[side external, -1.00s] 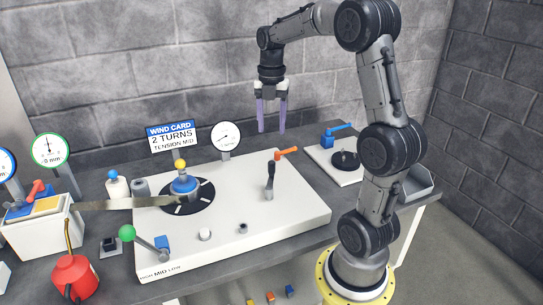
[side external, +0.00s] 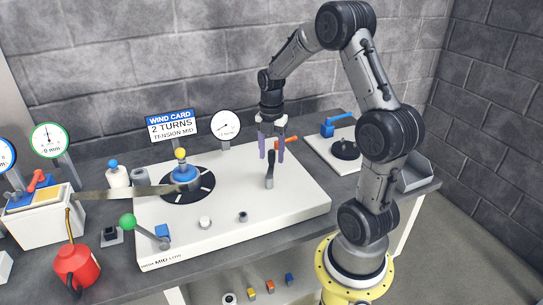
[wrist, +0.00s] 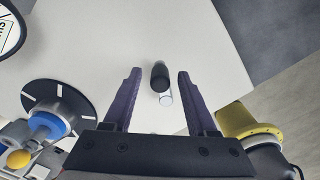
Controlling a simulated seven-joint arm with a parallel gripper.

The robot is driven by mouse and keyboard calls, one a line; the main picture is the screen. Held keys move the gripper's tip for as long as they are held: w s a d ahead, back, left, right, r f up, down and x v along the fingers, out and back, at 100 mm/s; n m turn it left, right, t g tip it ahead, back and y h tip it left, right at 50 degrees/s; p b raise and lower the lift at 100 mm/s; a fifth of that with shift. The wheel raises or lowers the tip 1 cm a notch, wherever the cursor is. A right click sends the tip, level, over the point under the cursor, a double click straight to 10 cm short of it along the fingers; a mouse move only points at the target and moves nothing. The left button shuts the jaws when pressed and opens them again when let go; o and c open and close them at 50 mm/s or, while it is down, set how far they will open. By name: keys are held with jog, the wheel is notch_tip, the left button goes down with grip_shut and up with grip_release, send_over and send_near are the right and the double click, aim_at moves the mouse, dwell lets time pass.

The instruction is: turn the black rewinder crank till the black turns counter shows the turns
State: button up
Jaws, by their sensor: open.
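My gripper (side external: 270,152) is open, with purple fingers pointing down over the white rewinder plate (side external: 245,190). A dark upright handle (side external: 269,180), apparently the black crank, stands just below the fingertips. In the wrist view its black grip (wrist: 160,75) appears between the two fingers (wrist: 157,78), with a gap on each side. A black disc (side external: 205,189) with white marks lies left on the plate. It carries a blue hub (side external: 185,174) with a yellow knob (side external: 180,153). I cannot tell which part is the turns counter, and no count is readable.
A card (side external: 171,126) reads "2 TURNS, TENSION MID". An orange lever (side external: 288,139) is close behind the gripper. A green-knobbed lever (side external: 128,221) is at the plate's front left. A dial gauge (side external: 225,123) stands behind. A red oil can (side external: 77,268) sits at the left.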

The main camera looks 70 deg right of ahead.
jog(key=shift+f, duration=0.65)
grip_shut()
dwell(1.0)
